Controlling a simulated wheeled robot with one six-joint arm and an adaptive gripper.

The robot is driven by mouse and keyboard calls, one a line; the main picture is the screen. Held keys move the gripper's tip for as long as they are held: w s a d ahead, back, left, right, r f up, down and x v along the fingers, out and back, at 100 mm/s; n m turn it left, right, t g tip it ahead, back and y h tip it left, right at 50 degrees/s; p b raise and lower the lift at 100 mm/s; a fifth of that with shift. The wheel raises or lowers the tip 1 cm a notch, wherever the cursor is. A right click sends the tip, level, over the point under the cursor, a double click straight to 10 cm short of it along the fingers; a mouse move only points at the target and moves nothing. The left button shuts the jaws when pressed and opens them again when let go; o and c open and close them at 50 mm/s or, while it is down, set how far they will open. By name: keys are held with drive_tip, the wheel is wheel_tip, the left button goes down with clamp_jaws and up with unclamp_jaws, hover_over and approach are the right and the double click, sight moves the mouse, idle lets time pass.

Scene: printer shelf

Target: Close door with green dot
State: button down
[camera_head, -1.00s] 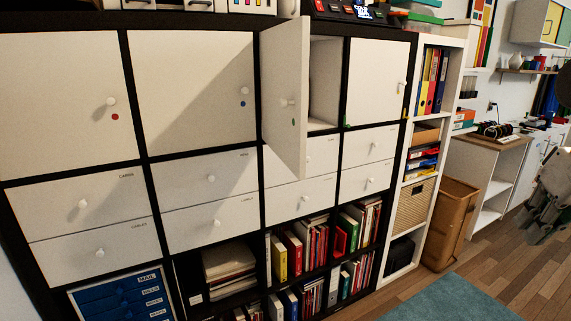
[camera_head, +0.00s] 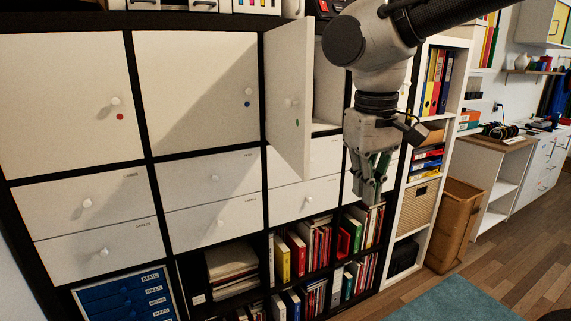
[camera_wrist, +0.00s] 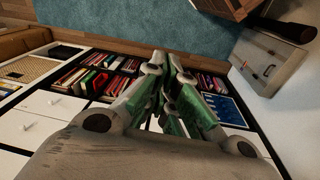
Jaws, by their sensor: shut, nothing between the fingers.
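The door with the green dot (camera_head: 288,98) stands open in the head view, swung out from the shelf. Its round white knob and the green dot (camera_head: 297,123) show on its face. Part of the open compartment (camera_head: 328,85) shows to its right. My gripper (camera_head: 368,196) is to the right of the door and apart from it, fingers pointing down, in front of the drawers and books. It is shut and empty. In the wrist view my green-padded fingers (camera_wrist: 170,110) are close together, and the door cannot be made out.
Closed doors with a red dot (camera_head: 119,117) and a blue dot (camera_head: 247,104) are to the left. Drawers and book compartments are below. A white shelf with binders (camera_head: 436,80) and a brown bin (camera_head: 455,225) stand to the right, with wooden floor and a teal rug in front.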

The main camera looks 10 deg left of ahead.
drive_tip(key=s+a+r+m+h, duration=0.25)
drive_tip(key=a+m, duration=0.35)
drive_tip(key=a, duration=0.5)
wheel_tip(320, 180, up, 6)
drive_tip(key=w+d+m+h, duration=0.1)
drive_tip(key=m, duration=1.1)
drive_tip(key=shift+r+t, duration=0.15)
drive_tip(key=shift+t, duration=0.15)
drive_tip(key=shift+w+m, duration=0.1)
drive_tip(key=shift+m, duration=0.2)
